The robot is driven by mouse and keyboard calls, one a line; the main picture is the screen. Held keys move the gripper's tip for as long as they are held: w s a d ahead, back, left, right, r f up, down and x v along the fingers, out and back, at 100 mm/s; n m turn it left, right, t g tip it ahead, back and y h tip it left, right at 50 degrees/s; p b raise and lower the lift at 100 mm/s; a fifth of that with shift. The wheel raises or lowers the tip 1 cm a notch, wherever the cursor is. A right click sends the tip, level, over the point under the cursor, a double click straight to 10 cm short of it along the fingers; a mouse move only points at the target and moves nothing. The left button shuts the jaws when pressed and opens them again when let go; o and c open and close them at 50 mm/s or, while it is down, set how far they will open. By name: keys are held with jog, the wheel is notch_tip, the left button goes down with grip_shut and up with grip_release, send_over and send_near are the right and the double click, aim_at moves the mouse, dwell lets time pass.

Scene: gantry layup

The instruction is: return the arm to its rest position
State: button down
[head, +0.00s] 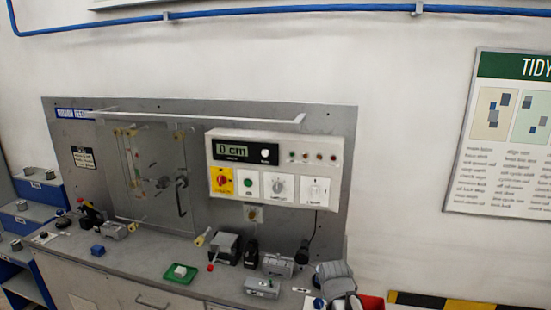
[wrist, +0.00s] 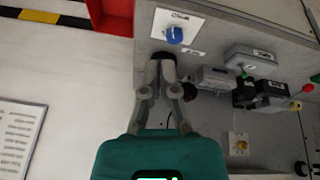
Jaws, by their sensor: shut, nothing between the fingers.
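My gripper (wrist: 164,66) shows in the wrist view with its two grey fingers brought together at the tips and nothing held. It is over the right end of the grey bench (head: 140,275), close to a white plate with a blue knob (wrist: 174,35). In the head view my grey arm end shows at the bottom, right of centre, in front of the bench's right end. Its fingertips are hard to make out there.
A control panel (head: 262,150) reading "0 cm" stands on the back board. A red bin (head: 372,302) is at the right end.

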jog(key=s+f+g+y+b, duration=0.1)
jog(key=s+f+g, duration=0.3)
jog(key=s, duration=0.6)
jog(key=shift+s+b, duration=0.4)
jog(key=shift+b, duration=0.05)
jog(key=shift+a, duration=0.1)
dwell(0.9)
